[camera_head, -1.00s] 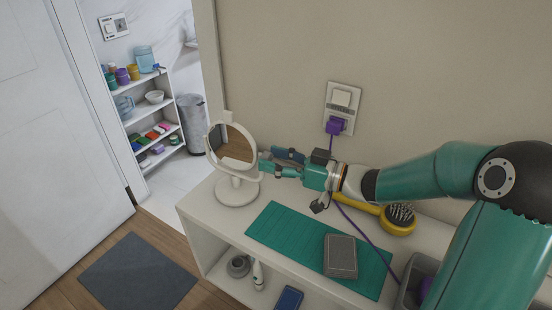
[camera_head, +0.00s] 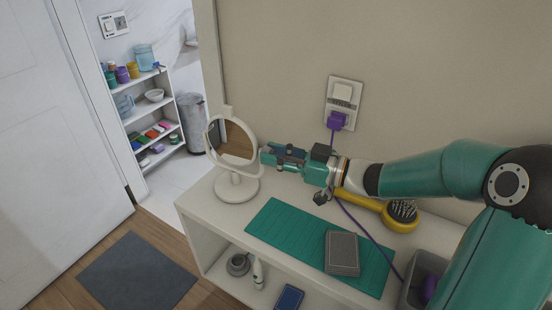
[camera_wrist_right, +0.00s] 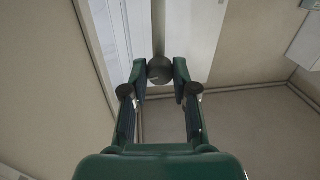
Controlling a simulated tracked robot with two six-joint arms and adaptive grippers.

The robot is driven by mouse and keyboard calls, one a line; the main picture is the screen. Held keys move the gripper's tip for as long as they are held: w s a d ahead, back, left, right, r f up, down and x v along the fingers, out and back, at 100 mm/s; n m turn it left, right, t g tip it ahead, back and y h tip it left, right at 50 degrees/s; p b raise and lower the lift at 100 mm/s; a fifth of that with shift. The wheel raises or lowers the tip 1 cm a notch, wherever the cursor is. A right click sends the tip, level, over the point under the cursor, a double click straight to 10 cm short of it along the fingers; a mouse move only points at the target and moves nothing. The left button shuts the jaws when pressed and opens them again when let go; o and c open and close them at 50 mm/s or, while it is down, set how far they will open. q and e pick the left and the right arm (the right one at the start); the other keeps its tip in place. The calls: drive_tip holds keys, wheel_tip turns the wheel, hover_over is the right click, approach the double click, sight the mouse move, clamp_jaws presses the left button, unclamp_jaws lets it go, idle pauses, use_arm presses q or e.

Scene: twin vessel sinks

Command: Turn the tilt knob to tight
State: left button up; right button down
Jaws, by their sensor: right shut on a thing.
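The round white mirror (camera_head: 246,186) stands upright on its base at the left end of the white shelf top. My right gripper (camera_head: 267,156) reaches in from the right and meets the right side of the mirror frame. In the right wrist view, a dark round tilt knob (camera_wrist_right: 160,70) sits between the fingertips of this gripper, which is shut on it. In the head view the knob is hidden by the fingers. No marking for tight or loose can be read. My left gripper is not in view.
A purple plug (camera_head: 337,121) in the wall outlet has a cord trailing across the top. A grey bin (camera_head: 418,275) stands at right.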

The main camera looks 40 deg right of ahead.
drive_tip(key=shift+a+f+n+h+b, duration=0.1)
drive_tip(key=shift+n+h+b, duration=0.25)
drive_tip(key=shift+n+b, duration=3)
drive_tip(key=shift+a+n+h+b, duration=0.1)
drive_tip(key=shift+n+h+b, duration=0.25)
drive_tip(key=shift+n+b, duration=3)
drive_tip(key=shift+s+n+p, duration=0.1)
drive_tip(key=shift+n+p, duration=0.45)
drive_tip(key=shift+n, duration=0.15)
drive_tip(key=c, duration=0.9)
unclamp_jaws()
drive_tip(key=shift+d, duration=0.1)
drive_tip(key=f+v, duration=0.1)
drive_tip(key=v, duration=1.1)
drive_tip(key=shift+r, duration=0.45)
